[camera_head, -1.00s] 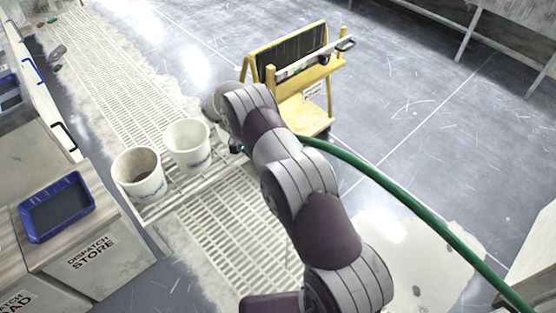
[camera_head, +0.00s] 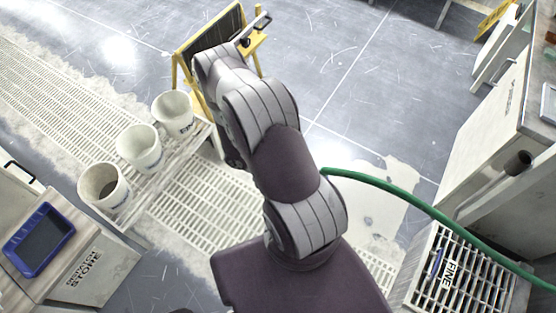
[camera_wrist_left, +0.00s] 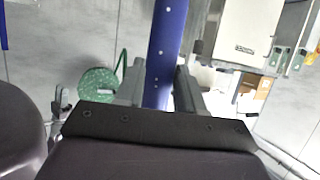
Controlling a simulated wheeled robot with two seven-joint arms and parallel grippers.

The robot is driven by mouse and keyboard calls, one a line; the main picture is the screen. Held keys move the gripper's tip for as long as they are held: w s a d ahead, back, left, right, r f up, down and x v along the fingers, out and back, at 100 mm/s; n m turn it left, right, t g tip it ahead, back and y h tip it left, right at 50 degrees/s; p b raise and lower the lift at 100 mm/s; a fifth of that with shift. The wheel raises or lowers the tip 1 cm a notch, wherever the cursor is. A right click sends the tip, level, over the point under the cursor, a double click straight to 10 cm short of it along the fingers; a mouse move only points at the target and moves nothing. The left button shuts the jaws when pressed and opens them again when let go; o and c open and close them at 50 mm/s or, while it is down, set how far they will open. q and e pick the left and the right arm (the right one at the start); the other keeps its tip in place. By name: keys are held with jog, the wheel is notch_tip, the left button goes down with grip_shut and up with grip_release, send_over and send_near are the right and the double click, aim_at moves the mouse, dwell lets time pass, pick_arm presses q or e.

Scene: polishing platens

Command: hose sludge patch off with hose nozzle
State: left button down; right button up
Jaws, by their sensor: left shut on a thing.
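In the head view my left arm fills the middle and hides its own gripper. The green hose (camera_head: 425,205) runs from the right edge to behind this arm, where its end is hidden. In the left wrist view my left gripper (camera_wrist_left: 160,88) is shut, with a blue bar (camera_wrist_left: 166,45) showing between its fingers; I cannot tell whether the bar is held or behind. The hose nozzle is not clearly seen. A pale, dark-spotted patch (camera_head: 375,212) lies on the floor right of the arm; I cannot tell if it is the sludge patch. My right gripper is not seen.
White buckets (camera_head: 140,148) stand on a slatted rack at the left. A crate labelled FINE (camera_head: 425,305) and a grey cabinet (camera_head: 480,155) are at the right. Open floor (camera_head: 345,50) lies at the back.

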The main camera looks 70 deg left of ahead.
pick_arm(q)
jog(key=w+d+r+p, duration=0.2)
jog(key=w+d+r, duration=0.1)
jog(key=w+d, duration=0.8)
jog(key=w+d+r+p, duration=0.1)
jog(key=w+d+r, duration=0.1)
jog(key=w+d, duration=0.9)
jog(key=w+d+r+p, duration=0.2)
jog(key=w+d+r, duration=0.1)
jog(key=w+d, duration=0.8)
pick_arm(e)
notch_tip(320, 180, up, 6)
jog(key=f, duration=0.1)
pick_arm(q)
jog(key=w+a+r+b, duration=0.1)
jog(key=w+a+r, duration=0.1)
jog(key=w, duration=0.6)
jog(key=w+a+r+b, duration=0.2)
jog(key=w+r, duration=0.1)
jog(key=w, duration=0.6)
jog(key=w+a+r+b, duration=0.1)
jog(key=w+a+r, duration=0.1)
jog(key=w, duration=0.7)
jog(key=shift+a+r, duration=0.3)
jog(key=shift+a, duration=0.05)
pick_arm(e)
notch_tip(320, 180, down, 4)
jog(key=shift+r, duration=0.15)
